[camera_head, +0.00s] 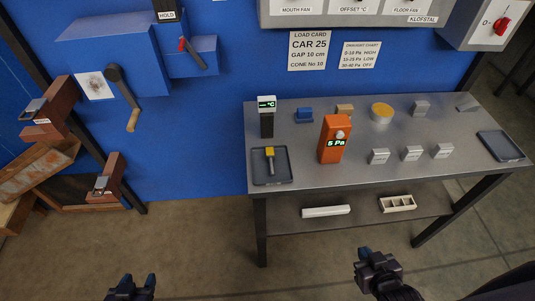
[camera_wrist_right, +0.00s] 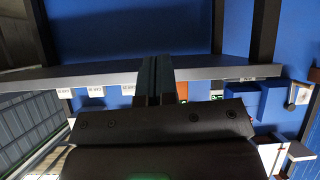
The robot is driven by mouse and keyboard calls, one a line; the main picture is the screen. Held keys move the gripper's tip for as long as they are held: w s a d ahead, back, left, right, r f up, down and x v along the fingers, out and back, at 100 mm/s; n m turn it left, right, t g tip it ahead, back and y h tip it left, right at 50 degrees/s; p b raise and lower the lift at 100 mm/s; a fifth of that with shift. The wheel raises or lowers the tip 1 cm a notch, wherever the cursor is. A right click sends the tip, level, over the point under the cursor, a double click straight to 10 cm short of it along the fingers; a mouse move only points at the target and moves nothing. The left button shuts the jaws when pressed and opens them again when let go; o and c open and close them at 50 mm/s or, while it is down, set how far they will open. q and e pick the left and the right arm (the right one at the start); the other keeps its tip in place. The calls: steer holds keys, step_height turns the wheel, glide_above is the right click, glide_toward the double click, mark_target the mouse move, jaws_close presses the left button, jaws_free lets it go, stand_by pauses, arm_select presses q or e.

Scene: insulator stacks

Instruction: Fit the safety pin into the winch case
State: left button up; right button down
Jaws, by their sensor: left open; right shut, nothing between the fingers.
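A pin with a yellow head and grey shank (camera_head: 270,160), which looks like the safety pin, lies in a dark tray (camera_head: 287,178) at the table's front left corner. The blue winch case (camera_head: 115,50) is on the blue wall at upper left, with a dark crank (camera_head: 122,90). A blue box with a crank also shows in the right wrist view (camera_wrist_right: 275,100). My left gripper (camera_head: 138,284) is open and empty at the bottom edge, well below the case. My right gripper (camera_head: 366,257) is shut and empty in front of the table; its fingers show in the wrist view (camera_wrist_right: 157,78).
Brown brackets (camera_head: 105,185) stand at left. The floor before the table is clear.

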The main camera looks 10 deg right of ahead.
steer(key=shift+w+r, duration=0.15)
steer(key=shift+w, duration=0.2)
